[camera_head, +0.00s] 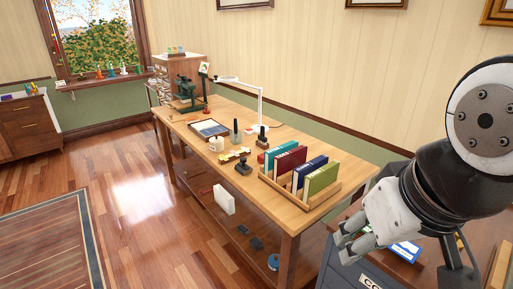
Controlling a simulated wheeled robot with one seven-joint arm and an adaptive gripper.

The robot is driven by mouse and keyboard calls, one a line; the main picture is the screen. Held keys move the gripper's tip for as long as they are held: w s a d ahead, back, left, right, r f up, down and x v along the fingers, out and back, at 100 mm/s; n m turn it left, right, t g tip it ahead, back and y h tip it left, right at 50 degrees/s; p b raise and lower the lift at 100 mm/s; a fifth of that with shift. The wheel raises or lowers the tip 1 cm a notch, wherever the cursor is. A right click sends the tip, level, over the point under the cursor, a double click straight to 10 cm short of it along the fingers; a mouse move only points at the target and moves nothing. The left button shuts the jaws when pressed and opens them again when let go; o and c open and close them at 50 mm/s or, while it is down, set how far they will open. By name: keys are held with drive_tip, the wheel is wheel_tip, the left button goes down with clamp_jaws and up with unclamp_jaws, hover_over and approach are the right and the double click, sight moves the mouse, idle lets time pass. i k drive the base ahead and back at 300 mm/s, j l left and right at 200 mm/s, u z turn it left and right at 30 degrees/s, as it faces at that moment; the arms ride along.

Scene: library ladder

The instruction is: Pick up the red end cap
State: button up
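I cannot make out a red end cap for certain in the head view. A small reddish item (205,190) lies on the lower shelf of the long wooden table, too small to identify. My gripper (341,247) is at the lower right, in front of the table's near right end. Its fingers look apart, with nothing seen between them. My arm hides part of the grey cabinet and the surface behind it.
The wooden table (222,120) bears a rack of coloured books (305,204), a white lamp (262,105), a mug (216,144) and a framed tray (209,128). A white block (224,199) is on its lower shelf. A blue item (405,251) lies beside my gripper. Open floor lies left.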

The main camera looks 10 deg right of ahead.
sight(261, 158)
drive_tip(key=i+j+z, duration=0.1)
drive_tip(key=i+j, duration=0.2)
drive_tip(key=i+j+z, duration=0.1)
drive_tip(key=i+j, duration=0.2)
drive_tip(key=i+j+z, duration=0.1)
drive_tip(key=i+j, duration=0.2)
drive_tip(key=j, duration=0.15)
drive_tip(key=i+j+z, duration=0.25)
drive_tip(key=i+j, duration=0.25)
drive_tip(key=j, duration=0.3)
drive_tip(key=i+j+z, duration=0.1)
drive_tip(key=i+j, duration=0.15)
drive_tip(key=j, duration=0.2)
drive_tip(key=i+j+z, duration=0.1)
drive_tip(key=j, duration=0.35)
drive_tip(key=i+j+z, duration=0.1)
drive_tip(key=i+j, duration=0.2)
drive_tip(key=j, duration=0.15)
